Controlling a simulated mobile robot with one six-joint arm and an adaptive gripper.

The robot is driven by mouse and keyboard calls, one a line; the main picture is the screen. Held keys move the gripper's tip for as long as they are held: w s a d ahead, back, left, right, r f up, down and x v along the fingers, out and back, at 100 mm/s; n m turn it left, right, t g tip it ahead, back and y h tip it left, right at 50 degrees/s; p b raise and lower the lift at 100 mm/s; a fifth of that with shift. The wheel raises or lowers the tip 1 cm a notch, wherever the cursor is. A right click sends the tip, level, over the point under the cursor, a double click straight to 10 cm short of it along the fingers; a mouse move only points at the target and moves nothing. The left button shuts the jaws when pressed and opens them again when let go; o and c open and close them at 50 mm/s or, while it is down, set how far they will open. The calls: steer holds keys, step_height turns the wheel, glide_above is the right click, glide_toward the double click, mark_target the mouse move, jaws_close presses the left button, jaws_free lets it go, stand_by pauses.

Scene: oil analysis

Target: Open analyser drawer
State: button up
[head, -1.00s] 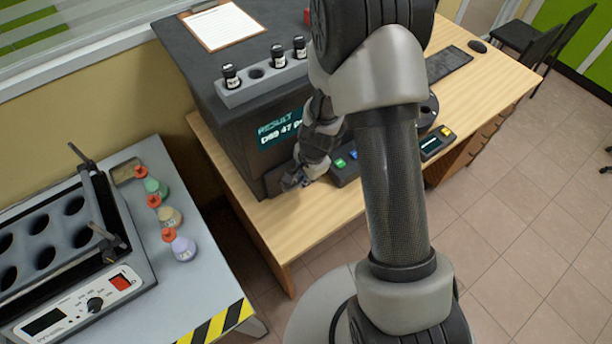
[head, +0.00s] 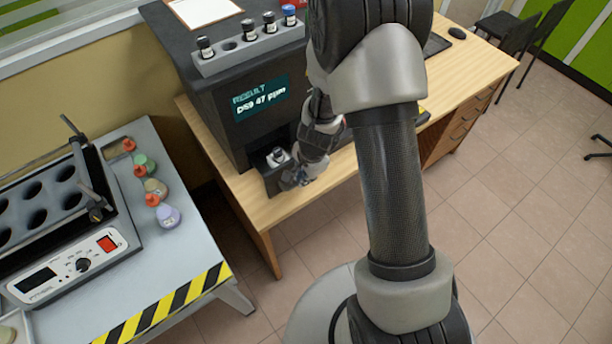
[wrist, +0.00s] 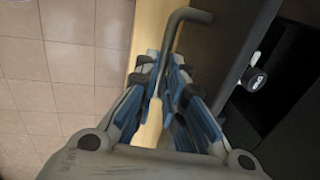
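The black analyser (head: 200,85) stands on the wooden desk, its screen reading "RESULT D59 47 ppm". Its drawer (head: 270,177) is pulled out at the lower front, with a vial with a black cap (head: 277,156) inside. In the wrist view, the drawer (wrist: 229,75) lies to the right and the vial (wrist: 254,80) shows in it. My gripper (head: 290,182) is at the drawer's front. The wrist view shows its fingertips (wrist: 162,68) closed around the grey bar handle (wrist: 178,24). The exact finger contact is partly hidden.
A grey rack (head: 250,45) with several vials and a clipboard (head: 205,10) sit on the analyser. A side table at left holds a heating unit (head: 70,262) and several small flasks (head: 156,187). Open tiled floor (head: 500,230) lies at right.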

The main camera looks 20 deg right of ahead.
steer(key=o, duration=0.4)
step_height(320, 180, up, 12)
steer(key=s, duration=0.2)
steer(key=shift+s+d, duration=0.15)
steer(key=shift+d, duration=0.2)
stand_by(0.5)
steer(key=s+a+r+n+t, duration=0.1)
steer(key=s+r+n, duration=0.3)
steer(key=r, duration=0.3)
steer(key=s+a+r+n+t, duration=0.1)
steer(key=s+r+n, duration=0.25)
steer(key=r, duration=0.45)
steer(key=s+r+n, duration=0.5)
steer(key=s+n, duration=0.2)
steer(key=s, duration=0.5)
steer(key=shift+s+d+t+h, duration=0.2)
steer(key=shift+d+t+h, duration=0.1)
